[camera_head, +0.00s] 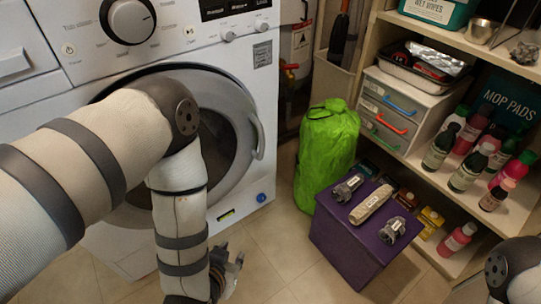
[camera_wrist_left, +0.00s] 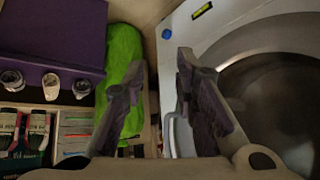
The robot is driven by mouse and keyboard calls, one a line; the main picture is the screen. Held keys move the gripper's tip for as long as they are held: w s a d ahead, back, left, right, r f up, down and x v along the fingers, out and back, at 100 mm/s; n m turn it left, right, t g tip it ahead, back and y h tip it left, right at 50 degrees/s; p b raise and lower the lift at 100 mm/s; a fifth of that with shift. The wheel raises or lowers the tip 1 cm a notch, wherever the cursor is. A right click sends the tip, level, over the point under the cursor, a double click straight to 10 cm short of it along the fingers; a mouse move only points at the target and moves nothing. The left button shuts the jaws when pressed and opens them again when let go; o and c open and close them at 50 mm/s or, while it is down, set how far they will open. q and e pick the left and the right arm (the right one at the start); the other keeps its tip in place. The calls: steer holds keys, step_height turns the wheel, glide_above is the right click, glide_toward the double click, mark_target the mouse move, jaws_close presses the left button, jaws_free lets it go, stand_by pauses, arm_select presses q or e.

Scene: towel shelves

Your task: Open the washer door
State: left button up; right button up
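The white washer (camera_head: 235,62) stands at the left in the head view. Its round door (camera_head: 222,95) looks shut, partly hidden behind my left arm. A pale curved handle (camera_head: 258,138) is on the door's right rim. My left gripper (camera_head: 228,272) is low in front of the washer, below the handle and apart from it. In the left wrist view the gripper (camera_wrist_left: 160,70) has its two fingers spread with nothing held; the washer door's dark glass (camera_wrist_left: 270,100) is on the right there. Only part of my right arm shows at the lower right; its gripper is out of view.
A green bag (camera_head: 326,155) stands right of the washer. A purple box (camera_head: 350,240) with several small items on top is in front of it. Shelves (camera_head: 425,175) with bottles and drawers fill the right. Tiled floor (camera_head: 275,255) is clear between washer and box.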

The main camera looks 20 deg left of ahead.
arm_select(q)
steer(key=w+d+n+t+y+b, duration=0.15)
steer(key=w+t+b, duration=0.5)
steer(key=w, duration=0.85)
steer(key=t+y+b, duration=0.3)
glide_toward(262, 144)
steer(key=shift+n+g, duration=0.25)
steer(key=shift+n, duration=0.2)
steer(key=b+x, duration=0.3)
steer(key=x, duration=0.7)
steer(key=shift+b, duration=0.4)
steer(key=shift+w+a+r, duration=0.15)
steer(key=shift+w+a, duration=0.05)
steer(key=shift+w, duration=0.25)
jaws_close()
arm_select(e)
steer(key=s+f+g, duration=0.1)
steer(key=s+f, duration=0.1)
steer(key=f, duration=0.4)
steer(key=s+f+g, duration=0.1)
steer(key=s+f, duration=0.1)
steer(key=f, duration=0.5)
steer(key=shift+s+a+f+g, duration=0.2)
steer(key=shift+s+f+g, duration=0.05)
steer(key=shift+s+g, duration=0.1)
